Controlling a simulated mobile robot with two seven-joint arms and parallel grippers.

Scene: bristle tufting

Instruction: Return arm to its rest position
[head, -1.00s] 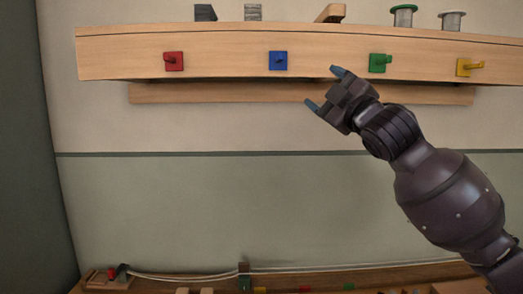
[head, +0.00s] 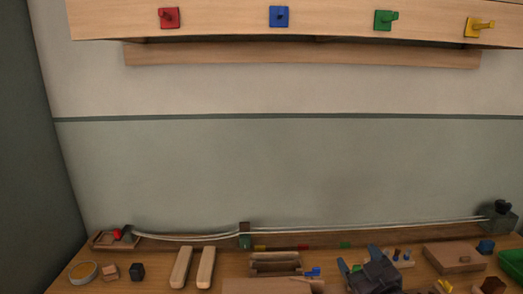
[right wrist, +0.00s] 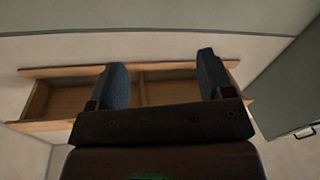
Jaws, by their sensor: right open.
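My right gripper (head: 359,259) shows at the bottom of the head view, over the workbench and right of its middle. In the right wrist view its two blue-grey fingers (right wrist: 163,80) stand wide apart with nothing between them. Beyond the fingers, that view shows a wooden shelf unit (right wrist: 170,92) with open compartments. The rest of my right arm is out of the head view. My left gripper is not in view.
A wooden shelf board (head: 330,20) carries red (head: 169,18), blue (head: 279,16), green (head: 385,20) and yellow (head: 479,26) pegs. The workbench (head: 225,268) holds two pale wooden bars (head: 192,267), a brown box (head: 455,255) and small parts. The wall between is clear.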

